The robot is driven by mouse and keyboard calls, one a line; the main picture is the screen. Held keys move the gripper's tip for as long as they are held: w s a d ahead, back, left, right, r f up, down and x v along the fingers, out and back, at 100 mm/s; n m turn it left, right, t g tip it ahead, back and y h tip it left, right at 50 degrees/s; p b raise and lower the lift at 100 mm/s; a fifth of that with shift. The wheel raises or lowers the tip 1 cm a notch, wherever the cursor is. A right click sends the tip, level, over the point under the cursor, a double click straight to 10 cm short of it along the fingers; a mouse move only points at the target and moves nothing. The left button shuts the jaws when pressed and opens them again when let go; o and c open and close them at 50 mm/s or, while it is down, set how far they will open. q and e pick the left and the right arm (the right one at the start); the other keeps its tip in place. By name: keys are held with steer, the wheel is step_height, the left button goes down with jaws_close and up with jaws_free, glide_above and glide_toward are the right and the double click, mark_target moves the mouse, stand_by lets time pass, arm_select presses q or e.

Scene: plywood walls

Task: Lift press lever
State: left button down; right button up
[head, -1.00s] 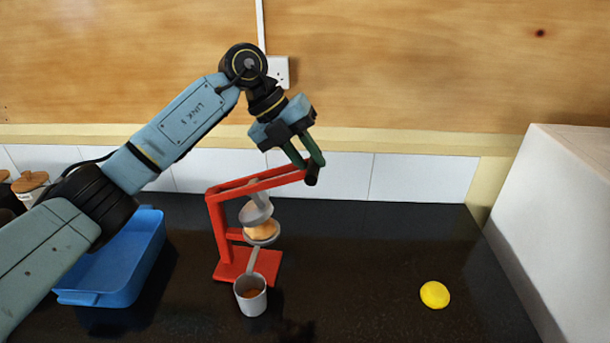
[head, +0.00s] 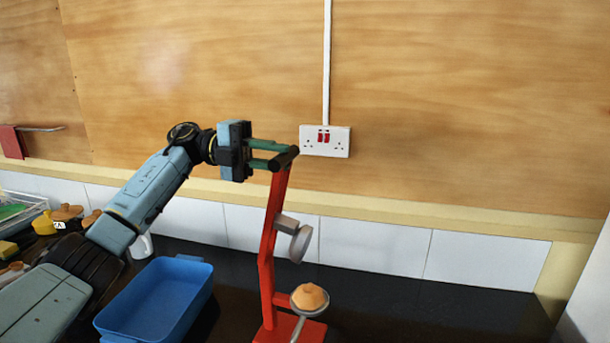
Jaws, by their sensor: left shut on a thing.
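The red press (head: 267,272) stands on the dark counter in the head view. Its red lever (head: 276,198) points steeply up, with a black handle (head: 291,153) at its top end. A grey pressing head (head: 300,243) hangs from the lever, apart from the cup below. An orange fruit half (head: 309,297) sits in the grey cup (head: 312,311) of the press. My left gripper (head: 278,154) is shut on the handle, its green fingers coming in from the left. My right gripper is not in view.
A blue tray (head: 187,314) lies left of the press, below my left arm. Jars and a dish rack (head: 24,208) are at the far left. A wall socket (head: 325,141) is close behind the handle. The counter right of the press looks clear.

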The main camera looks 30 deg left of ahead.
arm_select(q)
steer(key=s+a+h+b, duration=0.1)
steer(key=a+h+b, duration=0.2)
steer(key=a, duration=0.5)
steer(key=shift+a+f+h, duration=0.3)
steer(key=shift+h, duration=0.4)
steer(key=c, duration=1.3)
jaws_free()
steer(key=shift+o, duration=0.2)
